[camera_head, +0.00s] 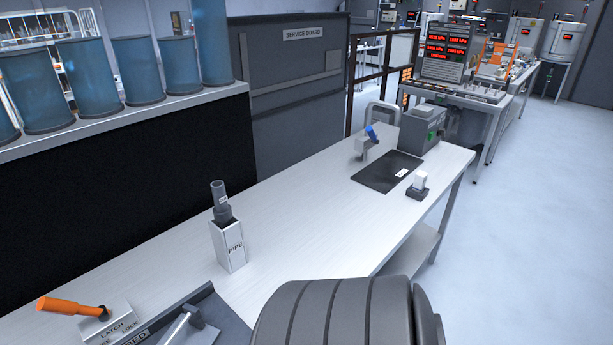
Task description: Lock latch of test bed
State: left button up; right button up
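The latch has an orange handle (72,306) at the bottom left. The lower line's left word is only partly readable. Beside it is a dark test bed (232,328) with a grey metal lever or bar on it, cut off by the bottom edge. Neither of my grippers is in view. A dark ribbed part of my own arm covers the bottom middle and hides the table there.
A white box marked "PIPE" (230,248) holds an upright grey pipe (218,195) on the table (300,220). The mid-table is clear.

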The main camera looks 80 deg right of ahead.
aim_at(45, 304)
jog(key=k+j+z, duration=0.1)
jog(key=z, duration=0.25)
jog(key=k+j+z, duration=0.1)
jog(key=z, duration=0.25)
jog(key=k+j+z, duration=0.15)
jog(key=z, duration=0.2)
jog(key=i+j+z, duration=0.1)
jog(key=j, duration=0.15)
